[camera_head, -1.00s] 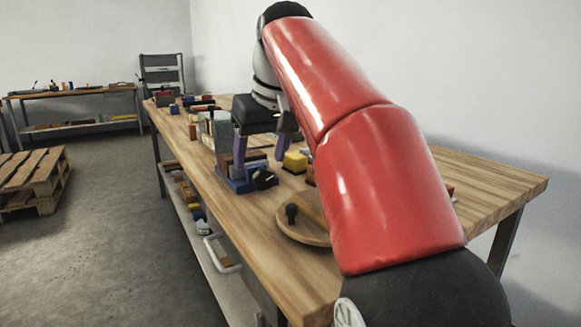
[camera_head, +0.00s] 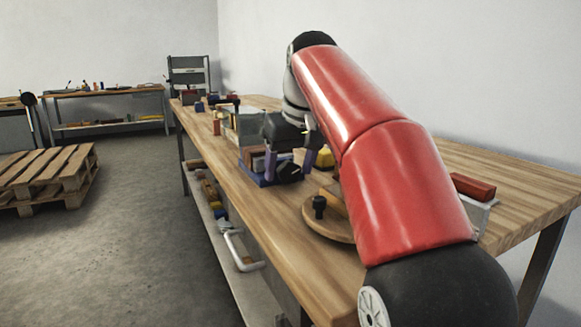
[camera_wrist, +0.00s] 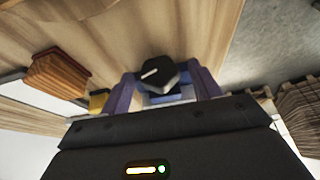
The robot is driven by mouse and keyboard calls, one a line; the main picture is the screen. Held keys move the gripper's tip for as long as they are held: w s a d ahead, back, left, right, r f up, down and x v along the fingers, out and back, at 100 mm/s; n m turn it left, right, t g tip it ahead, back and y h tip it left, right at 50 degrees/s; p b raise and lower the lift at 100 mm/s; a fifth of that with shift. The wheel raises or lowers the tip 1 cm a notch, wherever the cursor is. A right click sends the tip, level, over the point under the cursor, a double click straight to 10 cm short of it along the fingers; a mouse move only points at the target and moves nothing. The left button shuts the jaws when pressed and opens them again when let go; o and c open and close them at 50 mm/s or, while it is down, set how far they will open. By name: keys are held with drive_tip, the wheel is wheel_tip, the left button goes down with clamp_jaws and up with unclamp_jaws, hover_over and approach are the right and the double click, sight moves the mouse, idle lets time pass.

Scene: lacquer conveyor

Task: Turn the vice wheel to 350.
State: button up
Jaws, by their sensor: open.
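The vice (camera_head: 262,180) has a blue base and stands near the table's left edge in the head view. Its black wheel (camera_head: 289,173) faces the near side. In the wrist view the wheel (camera_wrist: 168,76) shows a white pointer mark pointing left and slightly down. My gripper (camera_head: 290,165) is open, its two purple fingers on either side of the wheel. In the wrist view my gripper (camera_wrist: 162,82) has the wheel between and slightly beyond its fingertips; I cannot tell whether they touch it. No scale numbers are readable.
A yellow block (camera_head: 325,158) stands right of the vice, and a red block (camera_head: 473,186) lies far right.

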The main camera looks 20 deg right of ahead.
drive_tip(key=c, duration=1)
drive_tip(key=shift+d+r+y+p, duration=0.15)
drive_tip(key=shift+r+y+p, duration=0.2)
drive_tip(key=shift+p, duration=0.5)
drive_tip(key=shift+y+p, duration=0.45)
drive_tip(key=shift+f+y, duration=0.3)
drive_tip(key=o, duration=1)
drive_tip(key=shift+r, duration=0.1)
